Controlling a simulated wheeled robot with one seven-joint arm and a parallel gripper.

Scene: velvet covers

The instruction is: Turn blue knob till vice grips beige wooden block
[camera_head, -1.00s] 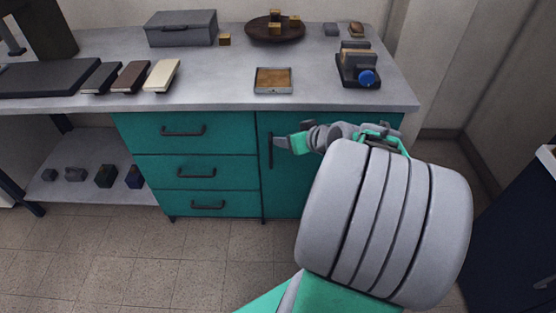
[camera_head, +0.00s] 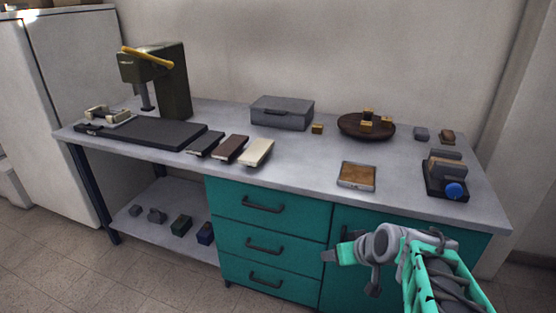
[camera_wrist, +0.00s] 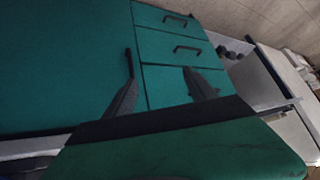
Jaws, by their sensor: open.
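The small vice (camera_head: 434,182) has a dark base and grey jaws and stands at the right end of the bench. Its round blue knob (camera_head: 454,190) faces the front. A tan block sits between the jaws, partly hidden; I cannot tell whether the jaws touch it. My gripper (camera_head: 334,256) is in front of the green cabinet, below the bench top and left of the vice, well apart from the knob. In the wrist view its two dark fingers (camera_wrist: 163,92) are spread and empty, facing the cabinet front. The vice is not in the wrist view.
A framed tan tray (camera_head: 357,177) lies left of the vice. A round brown dish (camera_head: 366,126) with small gold blocks stands behind. A grey box (camera_head: 282,112) and several flat slabs (camera_head: 231,149) are further left. The cabinet (camera_head: 268,235) with handles stands below the bench's front edge.

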